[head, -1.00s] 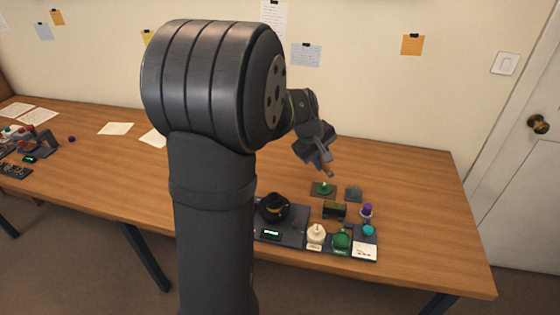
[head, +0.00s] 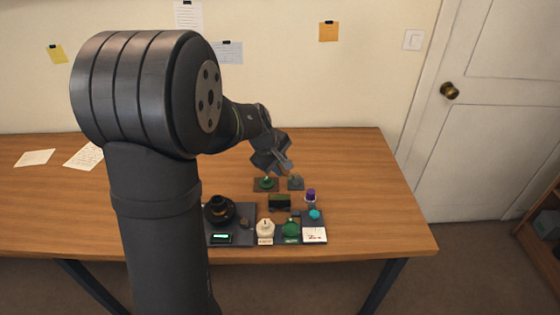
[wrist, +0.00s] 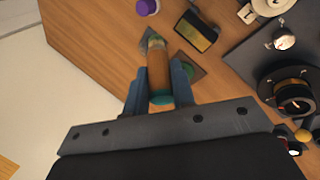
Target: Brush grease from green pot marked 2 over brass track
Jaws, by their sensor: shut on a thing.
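My gripper (wrist: 158,88) is shut on an upright brush (wrist: 159,70) with a wooden-brown handle and teal-green bands. In the head view my gripper (head: 290,170) is above the small dark pad (head: 296,185) at the back right of the parts. The brush's lower end is at or just over this pad; contact cannot be told. The green pot (head: 291,229) stands in the front row; its mark is too small to read. The black lens body (head: 219,210) sits on the left of the dark tray, and its brass ring (wrist: 292,83) shows in the wrist view.
A dark box (head: 279,201), a purple-topped item (head: 310,195) and a green item (head: 266,183) are close by. The table's right side is clear.

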